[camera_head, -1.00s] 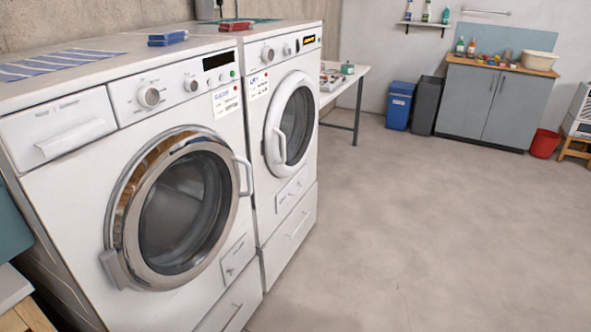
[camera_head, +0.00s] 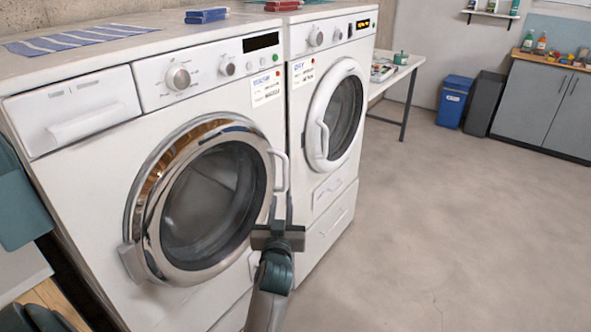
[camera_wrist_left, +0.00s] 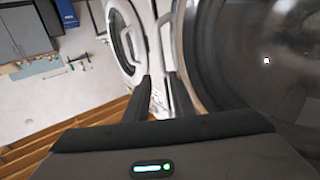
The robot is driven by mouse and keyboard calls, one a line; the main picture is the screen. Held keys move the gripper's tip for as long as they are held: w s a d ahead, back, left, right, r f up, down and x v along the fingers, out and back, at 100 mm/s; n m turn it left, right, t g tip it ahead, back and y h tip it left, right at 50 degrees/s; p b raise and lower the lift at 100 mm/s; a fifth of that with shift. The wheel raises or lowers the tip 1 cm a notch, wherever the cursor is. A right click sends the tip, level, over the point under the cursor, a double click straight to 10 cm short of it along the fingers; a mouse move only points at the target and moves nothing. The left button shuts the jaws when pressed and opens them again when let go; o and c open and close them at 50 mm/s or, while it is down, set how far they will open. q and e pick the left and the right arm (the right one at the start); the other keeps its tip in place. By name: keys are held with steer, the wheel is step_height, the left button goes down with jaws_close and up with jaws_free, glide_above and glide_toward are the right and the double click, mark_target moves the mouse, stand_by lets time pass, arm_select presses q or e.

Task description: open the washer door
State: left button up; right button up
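The washer (camera_head: 75,190) is the nearer white machine, with a chrome-ringed round glass door (camera_head: 205,205) that looks closed. Its pale door handle (camera_head: 283,172) is on the door's right side. My left gripper (camera_head: 280,208) comes up from below, with its fingertips at the handle's lower end. In the left wrist view its two dark fingers (camera_wrist_left: 161,92) stand apart, with a pale strip, seemingly the handle, between and beyond them. I cannot tell whether they touch it. The dark door glass (camera_wrist_left: 260,60) fills the right of that view. My right gripper is not in view.
The dryer (camera_head: 325,185) stands right beside the washer, its white round door closed. Blue and red packs and a striped cloth (camera_head: 80,38) lie on top. A table (camera_head: 400,72), bins and a grey cabinet (camera_head: 540,105) stand farther back. The floor at right is clear.

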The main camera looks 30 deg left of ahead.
arm_select(q)
steer(key=p, duration=0.2)
glide_toward(285, 172)
steer(key=x, duration=0.9)
steer(key=shift+w+r, duration=0.1)
steer(key=shift+x, duration=0.9)
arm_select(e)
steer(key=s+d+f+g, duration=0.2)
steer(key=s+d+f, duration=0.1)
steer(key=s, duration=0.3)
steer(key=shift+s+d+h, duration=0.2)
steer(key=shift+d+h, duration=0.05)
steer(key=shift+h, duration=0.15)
arm_select(q)
jaws_close()
